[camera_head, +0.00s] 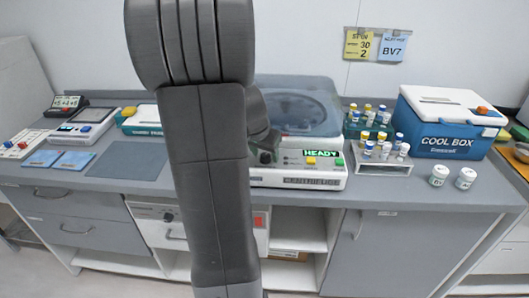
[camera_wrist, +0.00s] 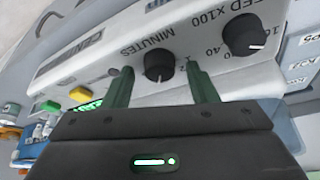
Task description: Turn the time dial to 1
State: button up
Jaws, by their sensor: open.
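The time dial (camera_wrist: 158,66) is a black round knob on the white centrifuge panel, with the word MINUTES printed beside it, upside down in the wrist view. A small white mark on the knob points toward the bottom of that picture. My gripper (camera_wrist: 159,69) is open, with one green finger on each side of the dial; I cannot tell whether they touch it. The fingers hide part of the printed scale. The centrifuge (camera_head: 316,183) stands in the middle of the counter in the head view. My arm hides its left part and most of the gripper there.
A second black knob, the speed dial (camera_wrist: 243,35), sits to the right in the wrist view. A yellow button (camera_wrist: 81,94) and a green button (camera_wrist: 50,106) lie to the left. In the head view, a vial rack (camera_head: 382,169) and blue cool box (camera_head: 447,135) stand right.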

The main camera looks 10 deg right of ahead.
jog(key=c, duration=1)
jog(key=shift+o, duration=0.2)
jog(key=shift+n, duration=0.3)
jog(key=n+p, duration=0.1)
jog(key=n+y+p, duration=0.1)
jog(key=n, duration=0.1)
jog(key=shift+d+n+t, duration=0.2)
jog(key=shift+n+t, duration=0.1)
jog(key=shift+t, duration=0.1)
jog(key=n+y, duration=0.1)
jog(key=n, duration=0.2)
jog(key=shift+d+f+y, duration=0.1)
jog(key=shift+y, duration=0.3)
jog(key=n+y+b, duration=0.1)
jog(key=n+b, duration=0.1)
jog(key=n+y+b, duration=0.1)
jog(key=n, duration=0.2)
jog(key=shift+d+f+n+b, duration=0.1)
jog(key=shift+f+n+b, duration=0.05)
jog(key=shift+n+b, duration=0.2)
jog(key=shift+d+n+g+y+b, duration=0.1)
jog(key=shift+n+g+y+b, duration=0.4)
jog(key=shift+n, duration=0.75)
jog(key=shift+n+g+y+b, duration=0.25)
jog(key=shift+n+b, duration=0.3)
jog(key=shift+n, duration=0.65)
